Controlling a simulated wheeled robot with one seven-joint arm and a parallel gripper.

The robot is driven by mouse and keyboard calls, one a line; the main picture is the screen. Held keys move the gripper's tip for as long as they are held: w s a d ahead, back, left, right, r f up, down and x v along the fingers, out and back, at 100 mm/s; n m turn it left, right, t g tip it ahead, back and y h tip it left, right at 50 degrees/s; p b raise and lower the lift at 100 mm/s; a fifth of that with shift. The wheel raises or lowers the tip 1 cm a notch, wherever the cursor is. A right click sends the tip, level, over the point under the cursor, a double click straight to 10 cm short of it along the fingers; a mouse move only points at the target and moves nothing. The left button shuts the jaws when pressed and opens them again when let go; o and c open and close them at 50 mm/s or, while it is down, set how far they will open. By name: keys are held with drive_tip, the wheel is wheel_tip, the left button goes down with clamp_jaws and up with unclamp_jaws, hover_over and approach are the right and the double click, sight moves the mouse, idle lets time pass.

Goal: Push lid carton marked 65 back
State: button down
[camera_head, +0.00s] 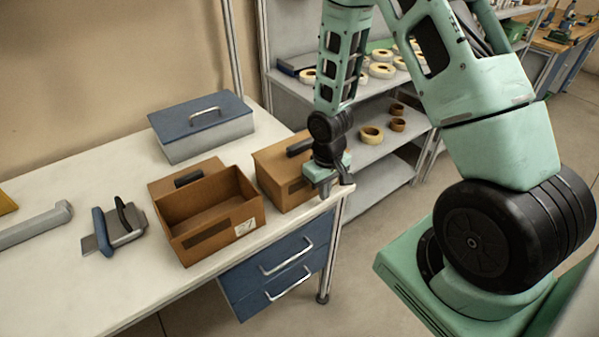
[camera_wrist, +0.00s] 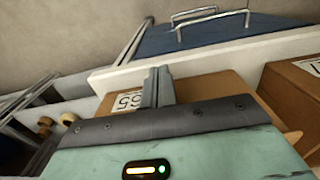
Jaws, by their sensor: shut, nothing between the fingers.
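The carton marked 65 (camera_wrist: 190,88) is brown, and its white label reading 65 (camera_wrist: 127,101) shows beside my fingers in the wrist view. In the head view I take it as the right-hand brown carton (camera_head: 275,178), with a dark handle (camera_head: 299,146) on its top and its lid seemingly closed. It stands near the table's front right corner. My gripper (camera_head: 325,190) is shut and empty at this carton's front right side. The shut fingers (camera_wrist: 158,86) also show in the wrist view. I cannot tell whether they touch the carton. My gripper hides part of its front in the head view.
An open brown carton (camera_head: 188,240) stands left of it, its lid (camera_head: 165,183) lying behind. A blue-lidded grey box (camera_head: 210,145) is at the back. A blue-handled tool (camera_head: 102,233) lies left. Blue drawers (camera_head: 240,287) sit below the white table (camera_head: 100,295); shelves with tape reels stand behind right.

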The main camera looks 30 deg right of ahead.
drive_tip(key=shift+w+a+f+p, duration=0.1)
drive_tip(key=shift+w+p, duration=0.2)
drive_tip(key=shift+w, duration=1.85)
drive_tip(key=shift+w+a+f+p, duration=0.1)
drive_tip(key=shift+w+p, duration=0.2)
drive_tip(key=shift+w, duration=1.85)
drive_tip(key=shift+w+a+b, duration=0.15)
drive_tip(key=shift+w+b, duration=0.2)
drive_tip(key=shift+w, duration=4.15)
drive_tip(key=shift+s, duration=2.05)
drive_tip(key=shift+w+r+p, duration=0.1)
drive_tip(key=shift+r+p, duration=0.4)
drive_tip(key=shift+p, duration=0.2)
drive_tip(key=shift+w+r+p, duration=0.1)
drive_tip(key=shift+r+p, duration=2.85)
drive_tip(key=shift+r, duration=1.7)
